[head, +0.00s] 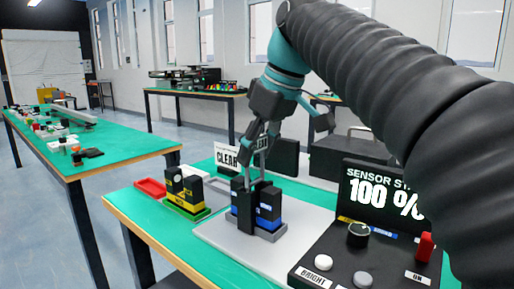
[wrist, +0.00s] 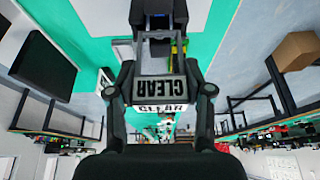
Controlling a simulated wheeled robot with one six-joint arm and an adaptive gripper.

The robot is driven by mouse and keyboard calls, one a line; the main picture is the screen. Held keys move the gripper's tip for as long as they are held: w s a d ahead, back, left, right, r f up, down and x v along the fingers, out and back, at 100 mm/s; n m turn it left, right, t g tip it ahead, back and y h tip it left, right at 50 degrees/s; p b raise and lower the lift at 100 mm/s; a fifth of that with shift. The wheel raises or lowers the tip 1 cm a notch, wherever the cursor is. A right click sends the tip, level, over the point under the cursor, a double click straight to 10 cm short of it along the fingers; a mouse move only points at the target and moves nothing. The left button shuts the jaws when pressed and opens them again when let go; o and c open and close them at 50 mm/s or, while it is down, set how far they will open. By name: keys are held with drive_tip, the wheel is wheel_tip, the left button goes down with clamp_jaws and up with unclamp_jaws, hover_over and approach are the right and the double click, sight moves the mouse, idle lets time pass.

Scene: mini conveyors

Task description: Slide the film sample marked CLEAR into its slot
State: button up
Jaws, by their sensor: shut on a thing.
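My gripper (head: 261,144) is shut on the film sample marked CLEAR, holding it by its label. In the wrist view the label (wrist: 159,91) reads upside down between my two fingers (wrist: 160,80). A clear sheet with a grey frame (wrist: 124,52) extends beyond the label. In the head view the sample is mostly hidden by my fingers, above the black and blue sensor fork (head: 246,212). I cannot tell whether its lower edge is inside the fork's slot.
A black and yellow fork (head: 193,191) on a green base stands left, near a red tray (head: 150,187). A sensor station display (head: 382,194) reads 100 %, with a knob (head: 358,234) and buttons in front at right. Dark boxes (head: 284,157) stand behind my gripper.

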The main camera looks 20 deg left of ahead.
sight(257, 175)
drive_tip(key=shift+f+b, duration=1.85)
drive_tip(key=shift+f, duration=0.7)
drive_tip(key=o, duration=1.2)
drive_tip(key=shift+r, duration=0.15)
drive_tip(key=v, duration=0.6)
drive_tip(key=shift+d+r, duration=0.15)
drive_tip(key=shift+r, duration=0.15)
drive_tip(key=shift+s+d+r, duration=0.1)
drive_tip(key=shift+d+r, duration=0.05)
drive_tip(key=shift+r, duration=0.15)
